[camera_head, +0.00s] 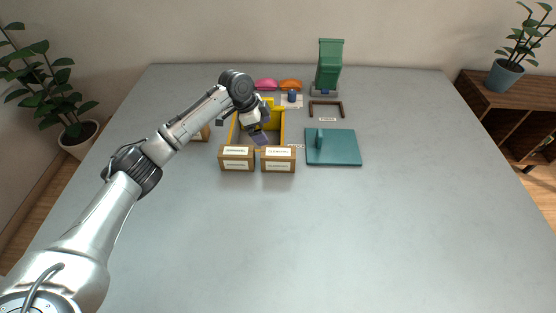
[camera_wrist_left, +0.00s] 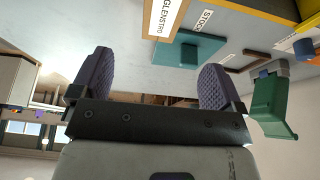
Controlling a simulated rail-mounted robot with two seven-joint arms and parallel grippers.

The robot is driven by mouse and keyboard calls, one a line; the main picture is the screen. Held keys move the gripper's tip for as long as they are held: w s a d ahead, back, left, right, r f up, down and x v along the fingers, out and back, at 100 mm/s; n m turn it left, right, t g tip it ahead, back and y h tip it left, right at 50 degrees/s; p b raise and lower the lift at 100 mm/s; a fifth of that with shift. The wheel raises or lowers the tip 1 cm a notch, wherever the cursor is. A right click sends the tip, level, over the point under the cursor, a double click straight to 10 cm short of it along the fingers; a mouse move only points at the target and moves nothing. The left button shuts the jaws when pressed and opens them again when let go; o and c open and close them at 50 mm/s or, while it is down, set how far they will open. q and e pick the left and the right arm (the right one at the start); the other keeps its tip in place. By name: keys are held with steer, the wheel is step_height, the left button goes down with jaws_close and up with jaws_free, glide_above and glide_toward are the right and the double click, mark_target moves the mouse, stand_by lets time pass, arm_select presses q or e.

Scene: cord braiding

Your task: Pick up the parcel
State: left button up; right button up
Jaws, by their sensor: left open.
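Two brown cardboard parcels with white labels stand side by side near the middle of the table, a left one (camera_head: 237,165) and a right one (camera_head: 278,165). Another brown box (camera_head: 201,134) is partly hidden behind my left arm. My left gripper (camera_head: 260,137) is just behind the two parcels, over the yellow bin (camera_head: 282,129), with purple finger pads. In the left wrist view the gripper (camera_wrist_left: 153,85) has its fingers wide apart and nothing between them. A labelled brown box (camera_wrist_left: 184,12) shows at the top edge there. My right gripper is not in view.
A teal board (camera_head: 340,153) with a short post lies right of the parcels. A dark U-shaped frame (camera_head: 341,108) and a green bin-like stand (camera_head: 329,65) are behind it. Pink (camera_head: 265,84) and orange (camera_head: 290,84) items lie at the back. The front and right table are clear.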

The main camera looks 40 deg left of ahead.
mark_target(277, 152)
arm_select(q)
steer(key=b+x, duration=0.3)
steer(key=x, duration=0.4)
steer(key=shift+d+f, duration=0.2)
steer(key=shift+f, duration=0.15)
steer(key=b+x, duration=0.4)
steer(key=x, duration=0.1)
steer(key=shift+w+a+f+b, duration=0.1)
steer(key=shift+w+a+b, duration=0.15)
steer(key=shift+b, duration=0.1)
steer(key=shift+p, duration=0.5)
steer(key=shift+f, duration=0.2)
steer(key=c, duration=1)
